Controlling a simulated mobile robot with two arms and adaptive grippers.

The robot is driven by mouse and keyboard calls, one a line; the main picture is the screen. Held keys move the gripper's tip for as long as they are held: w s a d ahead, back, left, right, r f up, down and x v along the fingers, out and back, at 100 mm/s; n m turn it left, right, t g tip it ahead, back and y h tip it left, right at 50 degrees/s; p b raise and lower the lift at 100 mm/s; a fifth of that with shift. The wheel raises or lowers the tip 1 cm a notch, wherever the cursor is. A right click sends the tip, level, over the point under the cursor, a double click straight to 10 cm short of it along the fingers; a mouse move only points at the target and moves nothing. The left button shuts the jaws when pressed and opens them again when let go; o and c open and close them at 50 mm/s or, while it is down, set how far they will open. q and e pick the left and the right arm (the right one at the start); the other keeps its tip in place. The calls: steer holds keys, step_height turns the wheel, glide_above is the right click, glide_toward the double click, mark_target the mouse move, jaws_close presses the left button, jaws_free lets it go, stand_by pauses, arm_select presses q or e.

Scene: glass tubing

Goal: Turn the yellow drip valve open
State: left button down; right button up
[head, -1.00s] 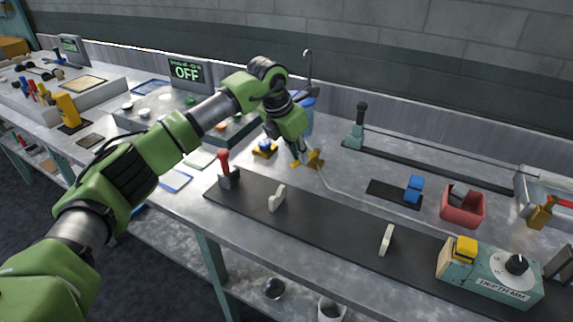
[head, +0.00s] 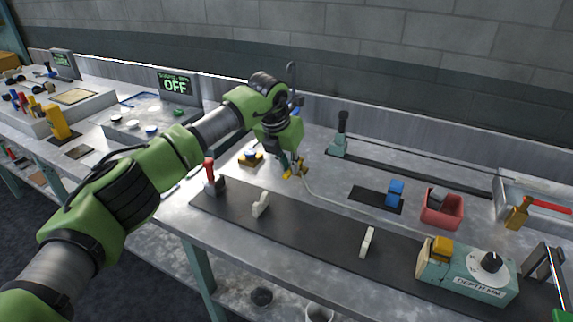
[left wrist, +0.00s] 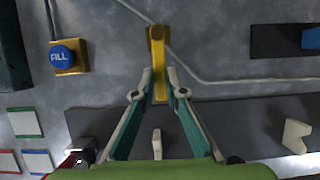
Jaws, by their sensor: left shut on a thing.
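The yellow drip valve's handle (left wrist: 157,60) stands as a straight yellow bar in the middle of the left wrist view, pointing up and down the picture. My left gripper (left wrist: 159,82) is shut on it, with one finger at each side of its lower part. In the head view the yellow valve (head: 301,171) is partly hidden by my left gripper (head: 291,168), on the bench beyond the dark strip.
A blue FILL button (left wrist: 62,54) on a yellow base sits left of the valve. A thin grey tube (left wrist: 240,82) runs right from the valve. The display (head: 175,84) reads OFF.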

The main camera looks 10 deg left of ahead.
arm_select(q)
steer(key=c, duration=2)
jaws_free()
steer(key=shift+c, duration=0.2)
steer(key=v, duration=1.2)
steer(key=shift+f, duration=0.1)
